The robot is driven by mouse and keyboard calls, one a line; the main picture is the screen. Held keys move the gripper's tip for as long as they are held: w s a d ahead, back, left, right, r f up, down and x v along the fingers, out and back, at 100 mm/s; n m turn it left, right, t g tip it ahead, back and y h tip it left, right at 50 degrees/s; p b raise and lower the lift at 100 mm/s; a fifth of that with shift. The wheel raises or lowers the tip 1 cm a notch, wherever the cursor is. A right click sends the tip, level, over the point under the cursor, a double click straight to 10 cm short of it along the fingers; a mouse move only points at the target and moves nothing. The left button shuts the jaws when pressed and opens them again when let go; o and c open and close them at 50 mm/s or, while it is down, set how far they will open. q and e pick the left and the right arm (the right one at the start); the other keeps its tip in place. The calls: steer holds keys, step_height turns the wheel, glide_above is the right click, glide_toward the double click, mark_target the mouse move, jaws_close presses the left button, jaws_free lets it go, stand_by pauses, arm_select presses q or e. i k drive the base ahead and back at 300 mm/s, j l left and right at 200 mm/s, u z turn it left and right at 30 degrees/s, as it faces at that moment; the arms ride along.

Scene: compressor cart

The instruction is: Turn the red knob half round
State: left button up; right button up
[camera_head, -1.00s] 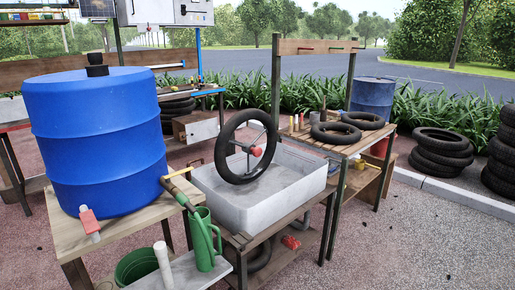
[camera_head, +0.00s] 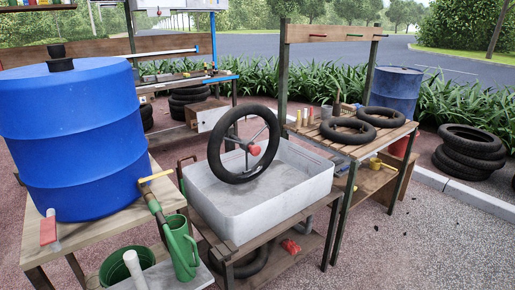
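A round red knob (camera_head: 254,150) sits at the hub of an upright black tyre (camera_head: 216,158), on a metal spoke or bracket. The tyre stands over a grey-white rectangular tub (camera_head: 214,206) on a wooden stand. Neither of my grippers is in view, and nothing touches the knob. A red block-like part (camera_head: 48,228) also shows at the front edge of the wooden table at left; its exact shape is hard to tell.
A green watering can (camera_head: 182,247) and green bucket (camera_head: 117,270) are below. A tyre bench (camera_head: 372,150) stands right of the tub. Paving at front right (camera_head: 420,260) is clear.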

mark_target(255, 150)
steer(key=i+l+u, duration=0.1)
steer(key=l, duration=0.25)
steer(key=i+l, duration=0.3)
steer(key=i+l+u, duration=0.15)
steer(key=l, duration=0.25)
steer(key=i+l+u, duration=0.1)
steer(key=l, duration=0.25)
steer(key=i+l, duration=0.25)
steer(key=l, duration=0.15)
steer(key=i+l+u, duration=0.15)
steer(key=l, duration=0.25)
steer(key=i+l+u, duration=0.1)
steer(key=l, duration=0.3)
steer(key=i+l+u, duration=0.1)
steer(key=l, duration=0.3)
steer(key=i, duration=0.05)
